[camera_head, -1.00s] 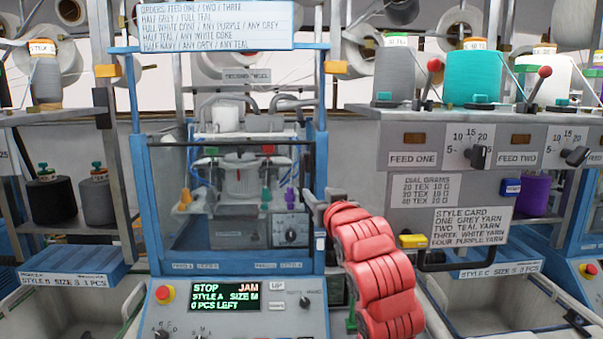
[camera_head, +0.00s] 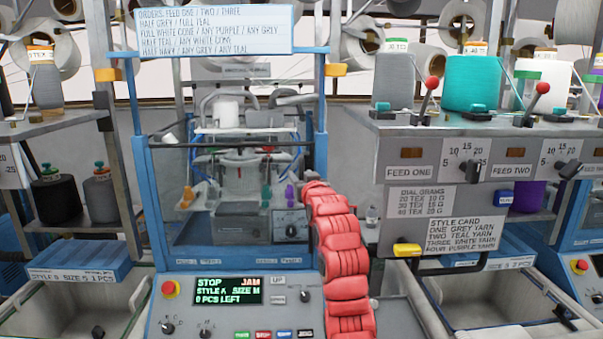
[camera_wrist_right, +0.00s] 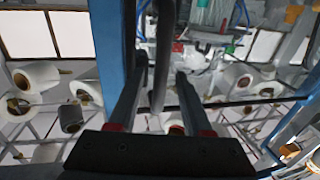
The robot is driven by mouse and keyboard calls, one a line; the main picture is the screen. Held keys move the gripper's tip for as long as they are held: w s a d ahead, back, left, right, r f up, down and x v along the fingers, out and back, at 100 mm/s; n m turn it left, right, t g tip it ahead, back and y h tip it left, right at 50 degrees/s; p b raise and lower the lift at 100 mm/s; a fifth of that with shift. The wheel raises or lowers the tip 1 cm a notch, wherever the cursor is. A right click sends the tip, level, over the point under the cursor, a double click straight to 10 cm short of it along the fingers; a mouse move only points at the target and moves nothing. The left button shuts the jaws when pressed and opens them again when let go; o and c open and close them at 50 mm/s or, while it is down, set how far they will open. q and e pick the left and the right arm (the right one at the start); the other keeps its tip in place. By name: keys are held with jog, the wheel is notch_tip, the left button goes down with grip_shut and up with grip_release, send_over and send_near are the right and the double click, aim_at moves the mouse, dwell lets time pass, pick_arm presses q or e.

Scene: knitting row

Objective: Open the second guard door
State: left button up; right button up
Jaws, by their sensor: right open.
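The blue-framed knitting machine with its clear guard door (camera_head: 228,240) stands in the middle of the head view. The door's exact angle is hard to tell through the clear panel. My right arm reaches up to the machine's right side, and my right gripper (camera_head: 313,184) is at the right blue post, mostly hidden by its own wrist. In the right wrist view my right gripper (camera_wrist_right: 162,72) is open, with a dark upright bar (camera_wrist_right: 159,60) between its fingers. I cannot tell whether they touch it. My left gripper is not in view.
A control panel (camera_head: 228,290) below the door reads STOP, JAM. A feed shelf (camera_head: 460,150) with cones and red-knobbed levers stands right of my arm. Grey bins (camera_head: 70,310) flank the machine. An order sign (camera_head: 213,30) hangs above.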

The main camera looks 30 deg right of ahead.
jog(key=shift+w, duration=0.15)
jog(key=shift+c, duration=0.2)
grip_shut()
dwell(1.2)
